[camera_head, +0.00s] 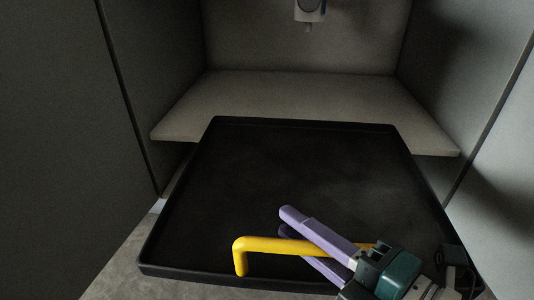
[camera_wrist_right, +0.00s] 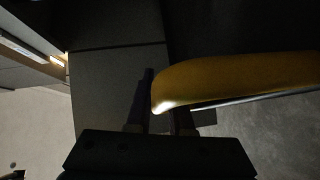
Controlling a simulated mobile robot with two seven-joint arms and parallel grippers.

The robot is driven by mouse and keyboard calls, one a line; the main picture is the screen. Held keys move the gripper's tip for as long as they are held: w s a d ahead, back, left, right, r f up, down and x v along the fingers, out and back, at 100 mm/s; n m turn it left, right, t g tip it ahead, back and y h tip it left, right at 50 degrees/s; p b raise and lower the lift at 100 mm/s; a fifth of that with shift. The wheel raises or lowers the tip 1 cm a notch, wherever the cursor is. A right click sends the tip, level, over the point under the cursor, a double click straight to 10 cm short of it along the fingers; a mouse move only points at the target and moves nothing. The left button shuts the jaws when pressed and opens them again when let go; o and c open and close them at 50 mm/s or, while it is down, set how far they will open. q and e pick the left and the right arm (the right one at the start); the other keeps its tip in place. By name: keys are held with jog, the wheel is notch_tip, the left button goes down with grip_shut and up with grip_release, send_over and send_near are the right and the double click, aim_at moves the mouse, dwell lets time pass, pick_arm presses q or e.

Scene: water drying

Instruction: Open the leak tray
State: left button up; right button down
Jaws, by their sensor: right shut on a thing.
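The leak tray (camera_head: 290,170) is a wide, shallow black tray with a raised rim. It sticks out from the cabinet, with its back end below the pale shelf. A yellow bar handle (camera_head: 275,245) with a bent left end is at its front edge. My right gripper (camera_head: 286,222), with purple fingers, is shut on the handle, one finger on each side of the bar. The handle also shows large and close in the right wrist view (camera_wrist_right: 235,80), between the dark fingers. The handle's right end is hidden behind my gripper. My left gripper is not in view.
A pale shelf (camera_head: 300,98) spans the cabinet above the tray's back. Grey panels stand at the left (camera_head: 50,140) and right (camera_head: 505,170). A white device (camera_head: 309,10) hangs at the top. Grey floor (camera_head: 112,270) shows at the lower left.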

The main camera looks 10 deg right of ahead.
jog(key=shift+s, duration=0.1)
dwell(0.3)
jog(key=c, duration=0.8)
grip_release()
jog(key=p+v, duration=0.3)
jog(key=v, duration=0.7)
jog(key=shift+a, duration=0.1)
